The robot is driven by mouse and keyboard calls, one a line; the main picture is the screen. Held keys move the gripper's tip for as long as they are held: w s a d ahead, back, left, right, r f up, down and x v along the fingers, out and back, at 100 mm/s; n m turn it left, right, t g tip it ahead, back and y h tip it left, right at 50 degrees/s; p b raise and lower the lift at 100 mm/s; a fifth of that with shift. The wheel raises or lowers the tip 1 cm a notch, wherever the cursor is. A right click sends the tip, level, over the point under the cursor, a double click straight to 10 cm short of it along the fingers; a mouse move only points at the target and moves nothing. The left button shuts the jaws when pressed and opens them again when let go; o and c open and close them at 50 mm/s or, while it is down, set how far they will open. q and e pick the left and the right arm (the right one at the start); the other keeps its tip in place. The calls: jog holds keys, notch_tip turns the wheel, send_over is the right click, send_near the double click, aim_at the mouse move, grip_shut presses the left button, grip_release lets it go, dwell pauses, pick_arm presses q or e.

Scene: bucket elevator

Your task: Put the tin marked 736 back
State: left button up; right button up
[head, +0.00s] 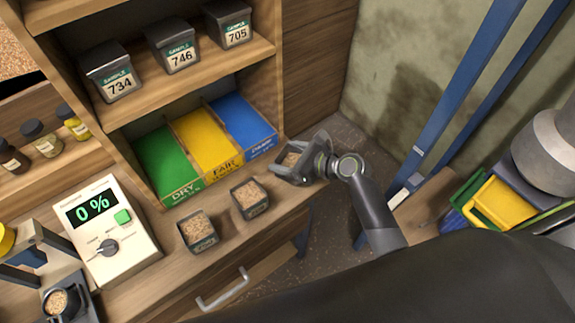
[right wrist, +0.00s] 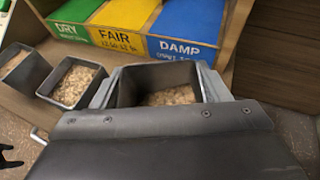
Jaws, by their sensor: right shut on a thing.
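My right gripper (head: 290,165) is shut on an open dark metal tin with grain in it (head: 291,157), at the right end of the bench in front of the blue tray. In the right wrist view the tin (right wrist: 122,92) sits between the fingers, grain showing inside. Its label is hidden, so I cannot read its number. I cannot tell whether it touches the bench. Two more open grain tins stand to its left, a nearer one (head: 202,245) and a middle one (head: 254,210); their labels are too small to read. My left gripper is not in view.
Closed tins marked 734 (head: 112,75), 746 (head: 174,45) and 705 (head: 229,24) stand on the shelf above. Below are green DRY (head: 163,160), yellow FAIR (head: 207,140) and blue DAMP (head: 243,120) trays. A meter (head: 108,235) reading 0 % stands left.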

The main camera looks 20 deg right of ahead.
aim_at(281, 164)
jog(key=shift+f, duration=1.8)
jog(key=shift+b, duration=0.3)
jog(key=shift+f, duration=0.15)
jog(key=o, duration=1.1)
jog(key=shift+o, duration=0.2)
jog(key=v, duration=1.2)
jog(key=shift+d, duration=0.1)
